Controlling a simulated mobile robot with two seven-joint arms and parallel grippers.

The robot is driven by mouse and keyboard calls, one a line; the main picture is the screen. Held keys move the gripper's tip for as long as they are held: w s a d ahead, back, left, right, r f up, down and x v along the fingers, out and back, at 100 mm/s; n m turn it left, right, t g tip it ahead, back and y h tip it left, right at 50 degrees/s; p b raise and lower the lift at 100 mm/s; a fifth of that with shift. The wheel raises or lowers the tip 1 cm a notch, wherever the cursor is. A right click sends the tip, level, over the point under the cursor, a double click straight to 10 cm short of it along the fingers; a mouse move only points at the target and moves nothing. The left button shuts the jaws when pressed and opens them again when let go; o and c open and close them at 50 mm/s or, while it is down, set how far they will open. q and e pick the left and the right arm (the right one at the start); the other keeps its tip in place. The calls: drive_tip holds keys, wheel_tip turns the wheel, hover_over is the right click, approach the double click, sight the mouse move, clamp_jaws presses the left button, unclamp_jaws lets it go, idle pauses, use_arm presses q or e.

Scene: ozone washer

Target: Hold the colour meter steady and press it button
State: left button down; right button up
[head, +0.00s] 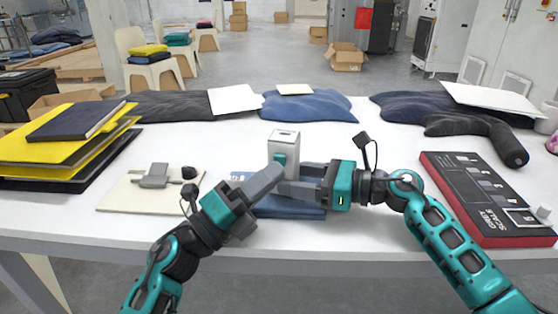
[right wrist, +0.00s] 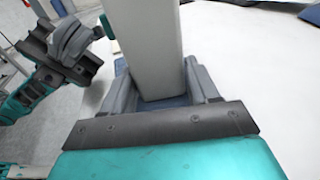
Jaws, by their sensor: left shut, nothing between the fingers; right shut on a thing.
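The colour meter (head: 284,145) is a white upright box with a teal part (head: 280,158) low on its front. It stands over a folded blue cloth (head: 290,211) at the middle of the table. My right gripper (head: 290,187) is shut on its lower part from the right; in the right wrist view the meter (right wrist: 150,45) rises between the fingers. My left gripper (head: 273,173) is shut and empty, its tip in front of the meter just below the teal part. I cannot tell whether it touches. The meter's lower front is hidden by the grippers.
A cream board (head: 130,200) with a grey clamp-like piece lies left. A red and black grey-scale board (head: 470,215) lies right. Yellow and dark folders (head: 60,150) are stacked far left. Dark and blue garments (head: 310,106) line the table's back edge. White table shows clear between them.

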use_arm(q)
drive_tip(key=shift+w+d, duration=0.1)
drive_tip(key=shift+w, duration=0.25)
drive_tip(key=shift+w+d, duration=0.1)
drive_tip(key=shift+w, duration=0.35)
idle(0.5)
drive_tip(key=shift+s, duration=0.1)
drive_tip(key=shift+s+a, duration=0.2)
drive_tip(key=shift+s, duration=0.6)
drive_tip(key=shift+s+a, duration=0.2)
drive_tip(key=shift+s, duration=0.6)
drive_tip(key=shift+s+a, duration=0.15)
drive_tip(key=shift+s, duration=0.7)
drive_tip(key=shift+s+a, duration=0.2)
drive_tip(key=shift+s, duration=0.6)
use_arm(e)
drive_tip(key=o, duration=0.9)
